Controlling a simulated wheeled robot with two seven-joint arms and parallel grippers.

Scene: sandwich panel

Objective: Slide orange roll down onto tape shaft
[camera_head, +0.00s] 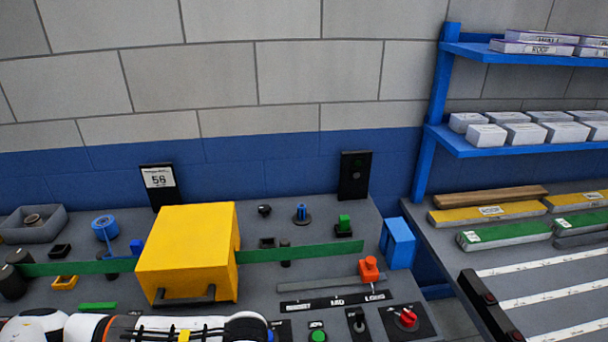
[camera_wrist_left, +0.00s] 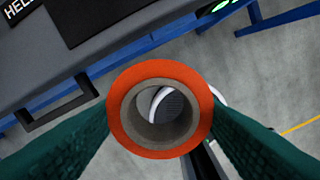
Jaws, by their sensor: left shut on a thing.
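My left gripper (camera_wrist_left: 160,112) has its two dark green fingers closed on the sides of the orange roll (camera_wrist_left: 160,66). The roll has a grey-brown core and is seen end-on in the left wrist view, with its hole facing the camera. It hangs over the floor, off the edge of the grey bench. In the head view only my white left arm shows along the bottom edge; the gripper and roll are out of frame. A short blue upright peg on a dark round base (camera_head: 302,214) stands on the bench; I cannot tell whether it is the tape shaft.
A yellow box (camera_head: 187,252) straddles a green strip (camera_head: 300,252) across the bench. A blue roll (camera_head: 105,228) stands left of it, near a grey tray (camera_head: 34,222). A red lever (camera_head: 369,270) and dark panels line the front right. Blue shelves (camera_head: 520,142) stand at right.

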